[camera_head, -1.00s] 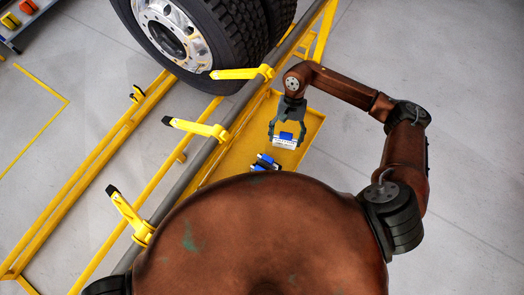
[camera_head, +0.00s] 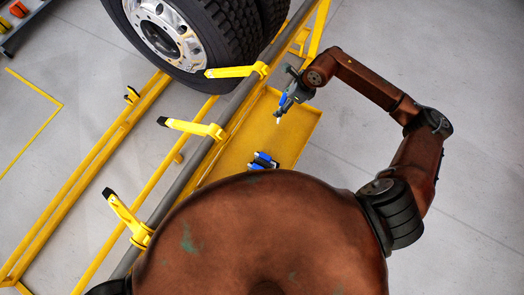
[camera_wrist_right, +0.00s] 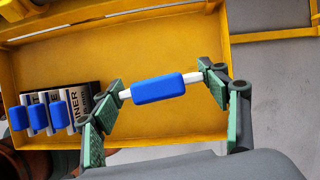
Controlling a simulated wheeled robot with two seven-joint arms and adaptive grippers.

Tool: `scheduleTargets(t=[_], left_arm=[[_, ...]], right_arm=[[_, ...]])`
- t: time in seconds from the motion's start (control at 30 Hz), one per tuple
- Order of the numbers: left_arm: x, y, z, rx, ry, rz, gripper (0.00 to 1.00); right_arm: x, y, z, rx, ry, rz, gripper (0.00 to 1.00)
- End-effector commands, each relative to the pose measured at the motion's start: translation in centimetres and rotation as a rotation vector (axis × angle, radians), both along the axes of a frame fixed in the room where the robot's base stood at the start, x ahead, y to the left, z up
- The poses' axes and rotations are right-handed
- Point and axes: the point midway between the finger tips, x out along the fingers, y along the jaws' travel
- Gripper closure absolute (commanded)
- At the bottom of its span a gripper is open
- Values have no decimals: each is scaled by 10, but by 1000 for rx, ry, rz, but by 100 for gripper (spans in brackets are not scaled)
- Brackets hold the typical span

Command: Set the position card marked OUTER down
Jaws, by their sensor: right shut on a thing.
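My right gripper (camera_head: 284,104) is shut on a position card with a blue grip block (camera_wrist_right: 158,88) and a white plate. The card sits crosswise between the two fingers in the right wrist view and is seen nearly edge-on, so its marking cannot be read. It is held over the yellow tray (camera_head: 302,126); the height above it is hard to judge. Other cards with blue grips (camera_wrist_right: 38,117) stand in a dark holder at the left of the wrist view, one with "NNER" legible. My left gripper is out of view.
A large truck wheel (camera_head: 180,40) stands at the top left. A grey rail with yellow arms (camera_head: 195,128) runs along the tray's left side. The tray floor (camera_wrist_right: 165,128) around the held card is clear. Grey floor lies to the right.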

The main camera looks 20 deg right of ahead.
Motion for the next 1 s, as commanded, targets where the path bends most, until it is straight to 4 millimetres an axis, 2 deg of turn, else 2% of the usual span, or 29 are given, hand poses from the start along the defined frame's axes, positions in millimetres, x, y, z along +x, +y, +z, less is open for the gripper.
scheduleTargets(t=[0.17,0.27,0.5,0.73,0.9,1.0], left_arm=[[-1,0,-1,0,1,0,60],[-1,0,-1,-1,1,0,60],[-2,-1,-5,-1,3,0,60],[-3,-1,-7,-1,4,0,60],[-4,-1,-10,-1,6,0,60],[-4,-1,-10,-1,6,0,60]], right_arm=[[7,-4,4,0,0,-103,56],[8,-5,-1,1,2,-122,56],[7,-4,-38,3,4,-124,56],[7,-5,-62,1,4,-123,56],[7,-5,-90,1,5,-122,56],[8,-5,-95,0,2,-121,56]])
